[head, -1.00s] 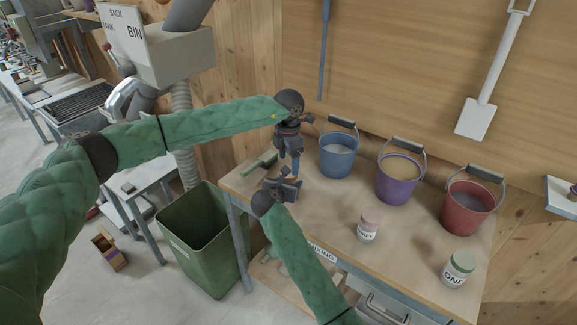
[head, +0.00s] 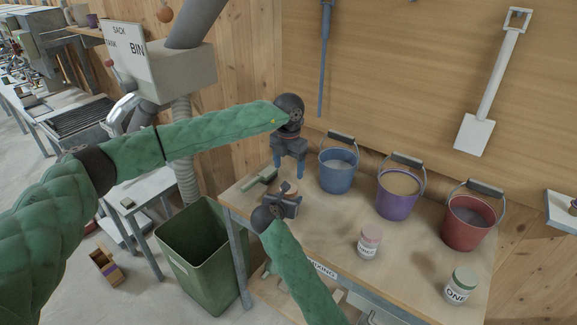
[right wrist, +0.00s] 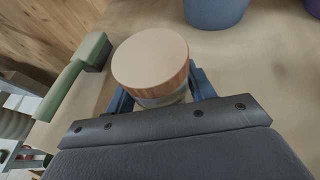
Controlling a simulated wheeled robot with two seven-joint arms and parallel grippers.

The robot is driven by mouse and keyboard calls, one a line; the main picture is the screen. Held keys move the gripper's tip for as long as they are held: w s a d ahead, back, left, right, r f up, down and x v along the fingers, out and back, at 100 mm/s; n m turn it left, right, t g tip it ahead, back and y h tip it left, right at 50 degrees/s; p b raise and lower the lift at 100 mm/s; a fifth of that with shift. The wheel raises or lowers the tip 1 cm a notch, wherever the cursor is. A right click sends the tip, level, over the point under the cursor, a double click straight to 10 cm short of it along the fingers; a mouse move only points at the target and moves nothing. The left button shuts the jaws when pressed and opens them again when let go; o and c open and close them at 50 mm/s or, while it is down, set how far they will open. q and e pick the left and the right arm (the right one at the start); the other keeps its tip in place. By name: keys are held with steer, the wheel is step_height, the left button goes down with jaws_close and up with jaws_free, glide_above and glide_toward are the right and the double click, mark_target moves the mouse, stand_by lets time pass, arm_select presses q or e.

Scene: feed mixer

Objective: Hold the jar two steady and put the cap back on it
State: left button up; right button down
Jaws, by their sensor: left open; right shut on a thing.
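A jar (right wrist: 165,99) with a pale, orange-brown-rimmed cap (right wrist: 151,56) on top stands between the blue fingers of my right gripper (right wrist: 160,98), seen in the right wrist view. The cap covers most of the jar, and its label is hidden. I cannot tell whether the cap is fully tightened. In the head view my right gripper (head: 284,203) is shut on this jar near the left end of the bench, the brownish cap (head: 289,187) just showing. My left gripper (head: 290,163) is open above it, its blue fingers apart, pointing down and empty.
A green brush (head: 260,181) lies left of the jar. Blue (head: 338,172), purple (head: 396,202) and red (head: 466,228) buckets stand along the back. A pink-capped jar (head: 368,246) and a green-capped jar marked ONE (head: 459,288) stand in front. A green bin (head: 205,270) stands left of the bench.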

arm_select(q)
steer(key=shift+f, duration=0.1)
stand_by(0.4)
steer(key=shift+f, duration=3.95)
steer(key=shift+c, duration=0.4)
steer(key=c, duration=0.9)
steer(key=shift+m, duration=0.7)
steer(key=o, duration=1)
steer(key=shift+o, duration=0.2)
steer(key=shift+r, duration=0.1)
